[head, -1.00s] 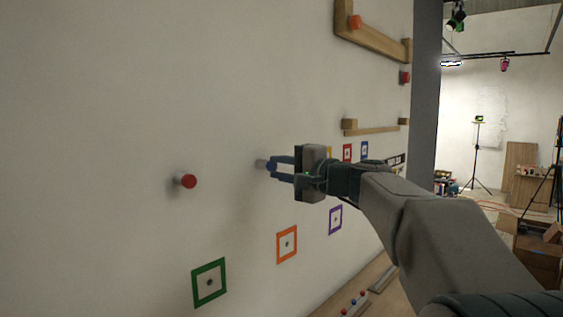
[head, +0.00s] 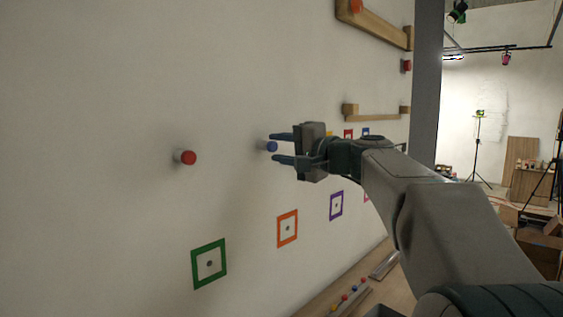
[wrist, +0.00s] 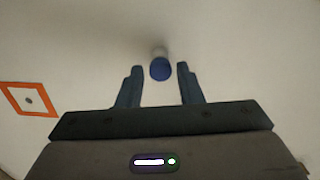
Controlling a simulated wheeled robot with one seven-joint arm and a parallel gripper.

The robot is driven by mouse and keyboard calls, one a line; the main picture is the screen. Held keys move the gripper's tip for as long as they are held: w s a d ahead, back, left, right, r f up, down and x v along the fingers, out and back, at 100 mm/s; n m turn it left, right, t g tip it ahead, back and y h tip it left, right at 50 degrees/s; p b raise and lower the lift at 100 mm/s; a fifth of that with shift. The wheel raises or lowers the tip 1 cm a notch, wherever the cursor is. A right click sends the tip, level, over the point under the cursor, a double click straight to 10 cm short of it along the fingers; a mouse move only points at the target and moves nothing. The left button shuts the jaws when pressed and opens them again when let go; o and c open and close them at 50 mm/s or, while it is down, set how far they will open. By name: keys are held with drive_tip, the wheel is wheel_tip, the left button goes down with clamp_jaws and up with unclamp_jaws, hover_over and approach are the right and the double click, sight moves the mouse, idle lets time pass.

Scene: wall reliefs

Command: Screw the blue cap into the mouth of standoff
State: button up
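The blue cap (head: 271,147) sits at the mouth of a pale standoff (head: 263,147) that sticks out from the wall. In the wrist view the blue cap (wrist: 160,70) shows at the end of the standoff (wrist: 159,52), between and just beyond the fingertips. My gripper (head: 277,147) is open, its dark blue fingers apart, with a gap on both sides of the cap. It also shows in the wrist view (wrist: 160,69). How deep the cap sits in the mouth cannot be told.
A standoff with a red cap (head: 188,157) stands to the left. Green (head: 209,264), orange (head: 287,229) and purple (head: 336,205) square frames are on the wall below. Wooden ledges (head: 375,25) jut out at upper right. A floor-level shelf (head: 350,298) holds small coloured pieces.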

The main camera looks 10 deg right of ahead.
drive_tip(key=shift+f+n+b, duration=0.35)
drive_tip(key=shift+n+b, duration=0.55)
drive_tip(key=shift+b, duration=0.2)
drive_tip(key=shift+r+n+b, duration=0.3)
drive_tip(key=shift+n+b, duration=0.3)
drive_tip(key=shift+n, duration=0.1)
drive_tip(key=n+b, duration=0.2)
drive_tip(key=b, duration=0.1)
drive_tip(key=shift+f, duration=0.3)
drive_tip(key=shift+n+b, duration=1.15)
drive_tip(key=shift+n, duration=0.05)
drive_tip(key=shift+r+n+b, duration=0.25)
drive_tip(key=shift+n+b, duration=0.05)
drive_tip(key=shift+n, duration=0.3)
drive_tip(key=n+b, duration=0.2)
drive_tip(key=n, duration=0.1)
drive_tip(key=shift+d+f+b, duration=0.1)
drive_tip(key=shift+f+b, duration=0.1)
drive_tip(key=shift+b, duration=0.2)
drive_tip(key=n, duration=0.1)
drive_tip(key=n+b, duration=0.1)
drive_tip(key=shift+r+n, duration=0.25)
drive_tip(key=shift+n, duration=0.15)
drive_tip(key=n+b, duration=0.2)
drive_tip(key=n, duration=0.2)
drive_tip(key=shift+w, duration=0.1)
drive_tip(key=shift+r+n, duration=0.15)
drive_tip(key=shift+n, duration=0.75)
drive_tip(key=c, duration=0.7)
drive_tip(key=shift+r, duration=0.1)
